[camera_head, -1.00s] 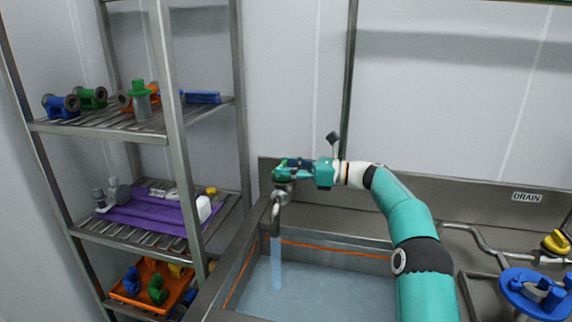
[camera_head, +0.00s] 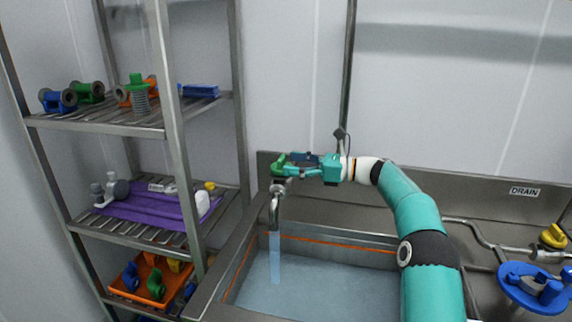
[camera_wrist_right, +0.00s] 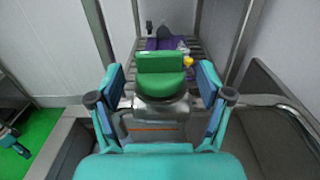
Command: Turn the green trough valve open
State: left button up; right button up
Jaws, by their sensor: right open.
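The green trough valve (camera_head: 278,164) sits on top of the metal tap (camera_head: 275,205) at the left back corner of the trough. Water runs from the tap's spout into the trough. My right gripper (camera_head: 289,165) reaches the valve from the right. In the right wrist view, the valve's green handle (camera_wrist_right: 161,72) stands between the spread fingers of my right gripper (camera_wrist_right: 160,85), with a gap on both sides. The handle lies crosswise in that view. My left gripper is not in view.
The steel trough (camera_head: 345,244) holds water. A wire shelf (camera_head: 95,124) with coloured fittings stands at the left. A purple cloth (camera_head: 140,211) and an orange tray (camera_head: 133,293) lie on lower shelves. A blue wheel (camera_head: 530,284) and yellow knob (camera_head: 553,236) are at the right.

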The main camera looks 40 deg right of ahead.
jog(key=v, duration=0.9)
jog(key=shift+s+d, duration=0.25)
jog(key=shift+f, duration=0.15)
